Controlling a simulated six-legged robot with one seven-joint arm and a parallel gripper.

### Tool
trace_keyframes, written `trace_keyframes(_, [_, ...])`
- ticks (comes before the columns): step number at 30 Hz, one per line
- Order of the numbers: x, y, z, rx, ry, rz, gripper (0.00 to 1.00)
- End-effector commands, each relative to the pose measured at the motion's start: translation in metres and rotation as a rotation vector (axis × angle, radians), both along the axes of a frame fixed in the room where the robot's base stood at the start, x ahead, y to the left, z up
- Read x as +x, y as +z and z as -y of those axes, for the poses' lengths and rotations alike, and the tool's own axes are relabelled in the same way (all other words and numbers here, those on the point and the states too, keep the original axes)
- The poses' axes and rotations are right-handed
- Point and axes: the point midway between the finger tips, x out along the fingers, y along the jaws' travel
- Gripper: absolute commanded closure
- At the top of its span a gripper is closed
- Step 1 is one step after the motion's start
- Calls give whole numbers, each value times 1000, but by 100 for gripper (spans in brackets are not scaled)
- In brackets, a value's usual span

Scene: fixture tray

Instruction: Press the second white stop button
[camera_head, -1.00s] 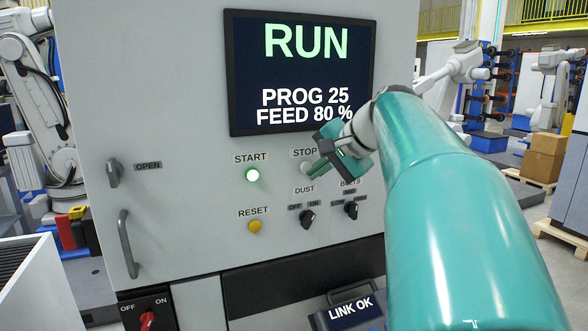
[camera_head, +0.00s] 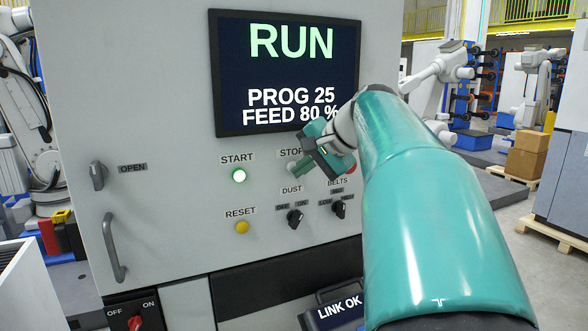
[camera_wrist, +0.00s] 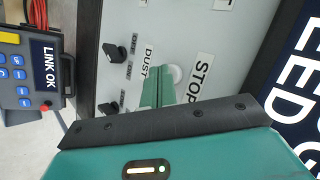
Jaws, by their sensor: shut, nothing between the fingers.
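A white machine panel (camera_head: 160,230) carries one white button (camera_head: 292,166) under the STOP label; it also shows in the wrist view (camera_wrist: 177,73), partly hidden by my fingers. I see only one white stop button. My gripper (camera_head: 303,172) is shut and empty, its green fingertips right at the stop button in the head view. In the wrist view the fingertips (camera_wrist: 157,75) overlap the button's edge. I cannot tell whether they touch it. The screen (camera_head: 290,75) reads RUN.
The DUST knob (camera_head: 295,217) and BELTS knob (camera_head: 339,209) sit below. A red part (camera_head: 352,167) shows behind my gripper. A LINK OK pendant (camera_head: 335,312) is lower down.

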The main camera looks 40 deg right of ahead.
Motion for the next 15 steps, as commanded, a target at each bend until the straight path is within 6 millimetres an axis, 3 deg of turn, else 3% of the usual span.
trace_keyframes(15, [5, 0, 1, -1, -1, 0, 100])
